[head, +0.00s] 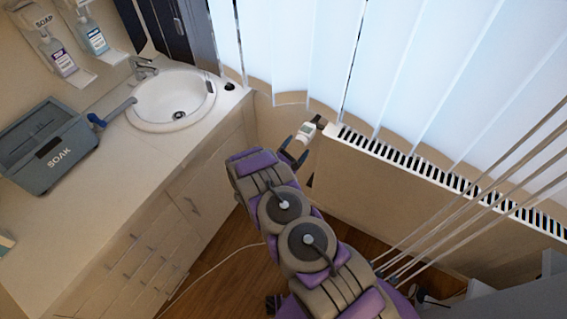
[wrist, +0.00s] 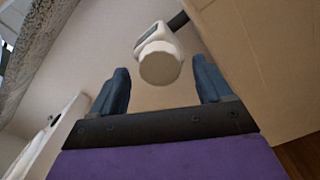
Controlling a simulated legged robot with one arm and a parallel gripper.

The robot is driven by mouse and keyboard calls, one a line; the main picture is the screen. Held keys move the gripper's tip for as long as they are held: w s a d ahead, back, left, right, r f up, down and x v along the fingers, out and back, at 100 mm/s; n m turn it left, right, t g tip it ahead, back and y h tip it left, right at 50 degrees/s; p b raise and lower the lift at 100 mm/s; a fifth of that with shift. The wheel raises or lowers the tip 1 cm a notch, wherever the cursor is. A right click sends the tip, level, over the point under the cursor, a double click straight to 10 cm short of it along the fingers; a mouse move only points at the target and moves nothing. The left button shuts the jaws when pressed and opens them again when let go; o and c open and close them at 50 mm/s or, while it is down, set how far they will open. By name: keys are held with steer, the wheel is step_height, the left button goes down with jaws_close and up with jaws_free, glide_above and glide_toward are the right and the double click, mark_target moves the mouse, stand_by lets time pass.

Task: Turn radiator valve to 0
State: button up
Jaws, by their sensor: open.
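The white radiator valve (head: 306,132) sits at the left end of the radiator (head: 400,190), below the window blinds. In the wrist view the valve (wrist: 160,67) shows its round end cap facing me, with a small dark display on its upper left side. My gripper (head: 293,148) is just in front of the valve, lower left of it in the head view. In the wrist view my gripper (wrist: 160,88) is open, one blue finger on each side, with the valve beyond and between the fingertips. I see no contact. The number on the display is not readable.
A counter (head: 120,190) with a round sink (head: 170,97) and a grey SOAK box (head: 45,150) stands at the left. Vertical blinds (head: 420,90) hang over the radiator. A white cable (head: 215,265) lies on the wooden floor.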

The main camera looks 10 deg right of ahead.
steer(key=p+v, duration=0.1)
steer(key=v, duration=1.5)
steer(key=shift+a, duration=0.2)
steer(key=w+a+r+m+g+y, duration=0.4)
steer(key=w+a+r+m+y, duration=0.25)
steer(key=a+m+y, duration=0.2)
steer(key=s+a+r+m+g+y, duration=0.1)
steer(key=s+r+m+g+y, duration=0.1)
steer(key=r, duration=0.5)
steer(key=s+a+r+m+g+y, duration=0.1)
steer(key=s+r+m+g+y, duration=0.15)
steer(key=r, duration=0.45)
steer(key=s+d+r+m+g, duration=0.2)
steer(key=s+d, duration=0.5)
steer(key=s, duration=0.6)
steer(key=s+d+r+m+g+h, duration=0.1)
steer(key=s+d+r+m+g, duration=0.2)
steer(key=s+d+r, duration=0.4)
steer(key=s+d+r+m+g+h+b, duration=0.1)
steer(key=s+d+r+m+g, duration=0.2)
steer(key=s, duration=1.5)
steer(key=d+r+m, duration=0.2)
steer(key=d, duration=0.3)
steer(key=shift+s+d, duration=0.3)
steer(key=shift+s, duration=0.1)
